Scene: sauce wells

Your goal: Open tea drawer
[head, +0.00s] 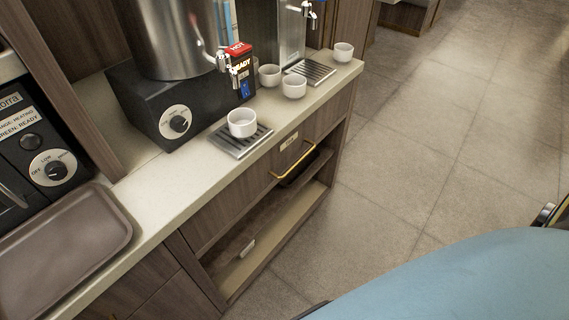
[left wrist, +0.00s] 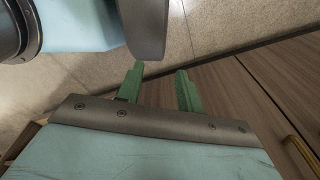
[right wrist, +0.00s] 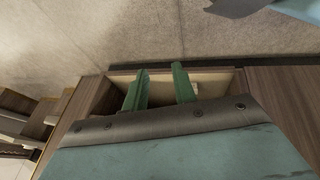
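The tea drawer front (head: 255,180) is dark wood and sits under the pale counter, flush with the cabinet in the head view. It carries a brass bar handle (head: 294,162) and a small label (head: 289,141) too small to read. My left gripper (left wrist: 158,76) is open and empty, its green fingers apart in front of wood panels. A brass handle (left wrist: 302,156) shows at that view's lower right, apart from the fingers. My right gripper (right wrist: 160,74) is open and seems empty, over a wooden recess with a pale interior (right wrist: 207,83). Neither gripper shows in the head view.
An open shelf (head: 270,235) lies below the drawer. On the counter stand a steel urn (head: 170,35), a white cup (head: 242,122) on a drip tray (head: 240,143), more cups and a brown tray (head: 65,250). The tiled floor (head: 430,150) to the right is clear.

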